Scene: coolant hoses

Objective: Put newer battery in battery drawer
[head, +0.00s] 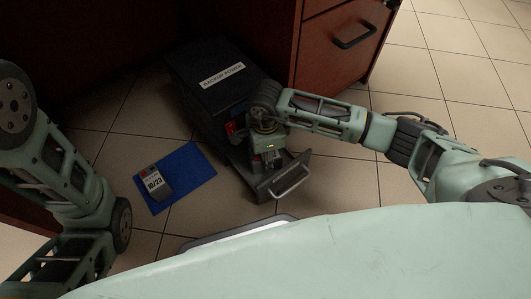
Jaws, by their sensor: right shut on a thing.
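A small grey battery (153,183) with a red end and a label reading 10/23 lies on a blue mat (192,167) on the floor. The battery drawer (263,191) sticks out open from the front of a black box labelled BACKUP POWER (205,83). Its metal handle (291,181) faces the lower right. My right gripper (277,165) points down over the open drawer, just behind its front. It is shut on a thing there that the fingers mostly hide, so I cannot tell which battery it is. My left arm shows at the left edge, but its gripper is out of view.
A reddish wooden cabinet (320,75) with a drawer handle (354,34) stands right behind the black box. Beige floor tiles (425,85) are free at the right. A red and blue part (232,128) shows at the box's front opening, partly hidden by my right arm.

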